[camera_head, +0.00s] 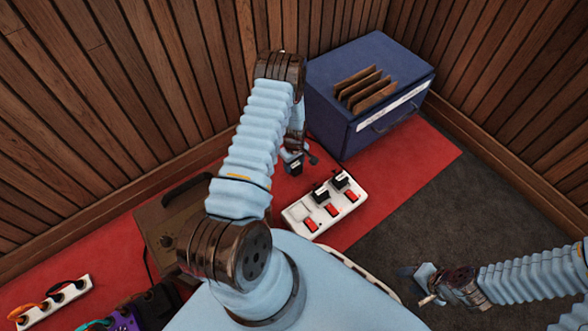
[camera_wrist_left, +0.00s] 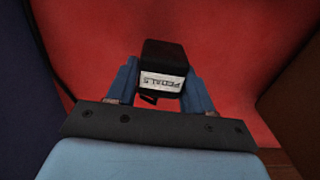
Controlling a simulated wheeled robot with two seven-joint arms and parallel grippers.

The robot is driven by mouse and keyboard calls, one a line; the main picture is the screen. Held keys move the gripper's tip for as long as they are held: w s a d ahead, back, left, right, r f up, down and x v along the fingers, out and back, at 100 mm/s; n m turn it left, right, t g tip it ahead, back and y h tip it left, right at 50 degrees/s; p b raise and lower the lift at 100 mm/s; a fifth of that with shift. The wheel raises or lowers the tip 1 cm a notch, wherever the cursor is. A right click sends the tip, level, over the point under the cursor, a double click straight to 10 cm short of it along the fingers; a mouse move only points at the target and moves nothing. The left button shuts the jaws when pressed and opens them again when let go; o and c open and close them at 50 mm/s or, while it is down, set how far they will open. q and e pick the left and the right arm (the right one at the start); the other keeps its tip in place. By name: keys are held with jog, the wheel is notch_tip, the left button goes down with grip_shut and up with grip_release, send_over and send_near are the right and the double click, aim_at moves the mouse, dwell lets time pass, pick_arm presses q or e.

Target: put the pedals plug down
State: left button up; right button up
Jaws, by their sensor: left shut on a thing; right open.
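The pedals plug (camera_wrist_left: 162,75) is a black block with a white label reading PEDALS, upside down in the left wrist view. My left gripper (camera_wrist_left: 160,92) is shut on it, one blue finger on each side. Red cloth shows behind the plug; I cannot tell whether it touches the cloth. In the head view the plug (camera_head: 293,162) shows as a small dark block at my left gripper (camera_head: 297,155), above the red cloth between the blue box and the white power strip. My right gripper (camera_head: 425,285) is open and empty over the dark carpet at the lower right.
A white power strip (camera_head: 299,212) with red switches holds two black plugs. A blue box (camera_head: 342,140) with brown dividers stands at the back. A brown amplifier-like case (camera_head: 151,225) and another strip (camera_head: 58,300) are at the left. Red cloth (camera_head: 425,155) right of the box is clear.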

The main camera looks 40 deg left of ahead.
aim_at(294, 169)
pick_arm(q)
jog(key=shift+f, duration=1.55)
jog(key=shift+f+b, duration=0.15)
jog(key=shift+b, duration=0.2)
jog(key=o, duration=0.8)
jog(key=shift+o, duration=0.2)
